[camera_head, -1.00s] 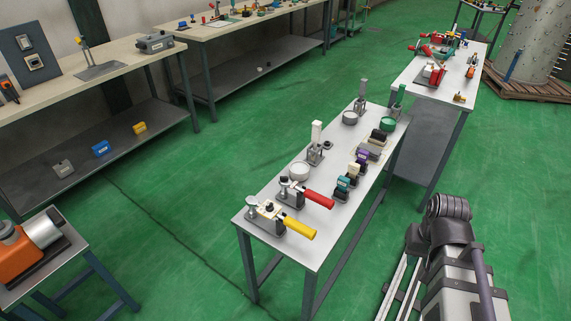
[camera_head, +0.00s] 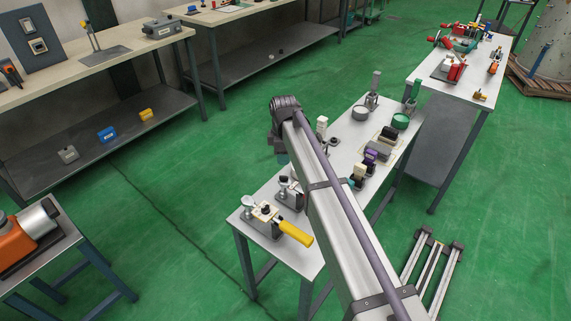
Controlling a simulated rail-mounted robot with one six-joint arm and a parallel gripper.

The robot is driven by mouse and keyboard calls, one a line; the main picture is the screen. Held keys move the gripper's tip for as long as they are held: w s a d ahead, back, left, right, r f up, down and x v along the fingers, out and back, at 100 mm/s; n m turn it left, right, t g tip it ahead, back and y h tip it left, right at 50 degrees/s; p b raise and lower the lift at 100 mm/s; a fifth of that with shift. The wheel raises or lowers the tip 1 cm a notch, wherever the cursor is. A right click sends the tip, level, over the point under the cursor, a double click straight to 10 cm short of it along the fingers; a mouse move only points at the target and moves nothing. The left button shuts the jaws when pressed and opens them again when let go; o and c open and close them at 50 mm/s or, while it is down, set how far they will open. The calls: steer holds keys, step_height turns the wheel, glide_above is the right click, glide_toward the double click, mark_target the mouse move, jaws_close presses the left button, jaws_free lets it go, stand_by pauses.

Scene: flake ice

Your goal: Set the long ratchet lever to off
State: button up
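I cannot tell for sure which thing is the long ratchet lever. A thin upright lever (camera_head: 93,36) with a yellowish part stands on a grey plate (camera_head: 106,56) on the left back bench; its setting is too small to read. On the middle table, a clamp with a long yellow handle (camera_head: 295,232) lies at the near left corner, its handle pointing right. Behind it is a second clamp (camera_head: 289,188), partly hidden by my arm. My gripper is not in view; only my arm links show, crossing above the middle table.
The middle table (camera_head: 246,222) also holds round pots, upright clamps and several small blocks. A right table (camera_head: 424,78) carries red and green tools. An orange and silver machine (camera_head: 30,228) stands at lower left. Green floor (camera_head: 185,190) is open between the tables.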

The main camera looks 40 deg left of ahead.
mark_target(284, 177)
steer(key=shift+f+b, duration=4.15)
steer(key=shift+f, duration=0.15)
